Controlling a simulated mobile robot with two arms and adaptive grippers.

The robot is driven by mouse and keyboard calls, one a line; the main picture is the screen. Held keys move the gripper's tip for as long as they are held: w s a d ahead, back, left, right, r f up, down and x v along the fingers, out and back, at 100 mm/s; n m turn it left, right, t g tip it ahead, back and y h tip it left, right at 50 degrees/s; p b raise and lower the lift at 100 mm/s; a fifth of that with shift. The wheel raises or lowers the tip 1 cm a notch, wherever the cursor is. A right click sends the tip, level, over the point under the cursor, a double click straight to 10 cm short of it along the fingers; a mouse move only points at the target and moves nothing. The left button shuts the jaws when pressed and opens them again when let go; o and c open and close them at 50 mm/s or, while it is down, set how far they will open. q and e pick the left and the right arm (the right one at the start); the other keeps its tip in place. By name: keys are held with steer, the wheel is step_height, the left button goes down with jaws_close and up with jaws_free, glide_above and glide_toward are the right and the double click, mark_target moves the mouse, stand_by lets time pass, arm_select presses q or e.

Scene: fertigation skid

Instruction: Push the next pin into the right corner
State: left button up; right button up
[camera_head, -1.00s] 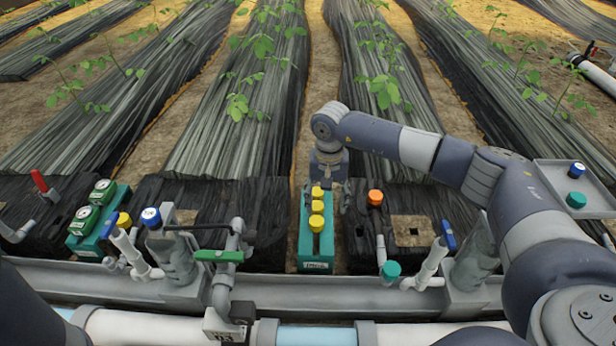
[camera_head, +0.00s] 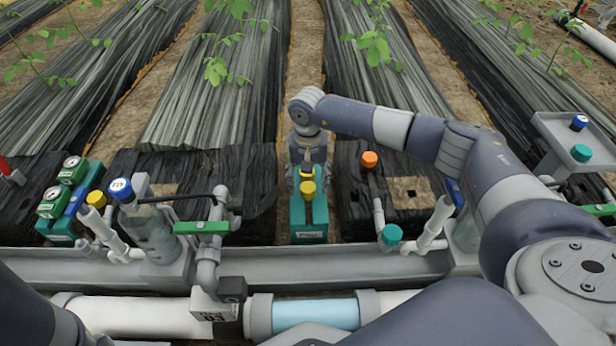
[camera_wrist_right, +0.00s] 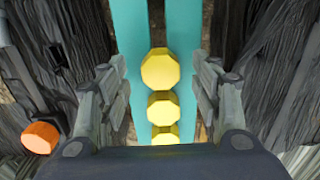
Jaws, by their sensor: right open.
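A teal rack (camera_head: 309,225) stands upright in the centre of the head view. A row of yellow-capped pins (camera_head: 308,188) runs along it. My right gripper (camera_head: 307,172) is over the rack and hides part of the row in the head view. In the right wrist view, my right gripper (camera_wrist_right: 158,72) is open and empty. Its fingers are on either side of the row, with the largest yellow cap (camera_wrist_right: 160,68) between the tips. Further yellow caps (camera_wrist_right: 164,109) line up below it. Whether the fingers touch the rack cannot be told. My left gripper is out of view.
An orange-capped pipe (camera_head: 370,160) stands close right of the rack. A green-handled valve (camera_head: 202,228) and a blue-capped post (camera_head: 121,190) stand to the left. A grey rail (camera_head: 330,262) runs across the front. A grey tray (camera_head: 548,124) with blue and teal caps is at right.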

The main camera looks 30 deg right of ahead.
mark_target(308, 187)
steer(key=shift+f, duration=0.6)
steer(key=shift+c, duration=0.3)
steer(key=c, duration=1.1)
steer(key=shift+o, duration=0.2)
steer(key=shift+r+p, duration=2.55)
steer(key=shift+r, duration=0.7)
